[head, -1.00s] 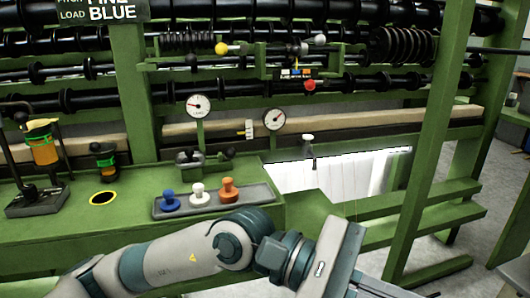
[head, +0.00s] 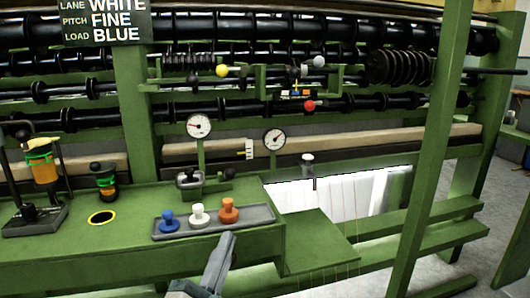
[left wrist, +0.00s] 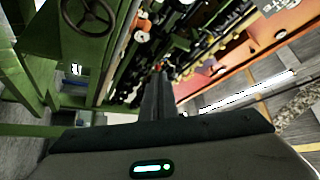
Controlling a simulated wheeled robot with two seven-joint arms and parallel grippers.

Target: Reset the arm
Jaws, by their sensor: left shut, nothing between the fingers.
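My left gripper (head: 228,243) shows at the bottom middle of the head view, its thin grey fingers pointing up, in front of the green bench edge. In the left wrist view its dark fingers (left wrist: 159,80) lie together, shut, with nothing between them. In the head view it shows just below the grey tray (head: 259,221); I cannot tell whether it touches the bench. Most of my left arm is out of the picture. My right gripper is in neither view.
The tray holds blue (head: 168,221), white (head: 199,213) and orange (head: 229,209) knobs. Two gauges (head: 199,126) stand behind. A green post (head: 430,150) rises at right. An orange-banded canister (head: 41,165) stands at left. A sign (head: 104,22) reads WHITE, FINE, BLUE.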

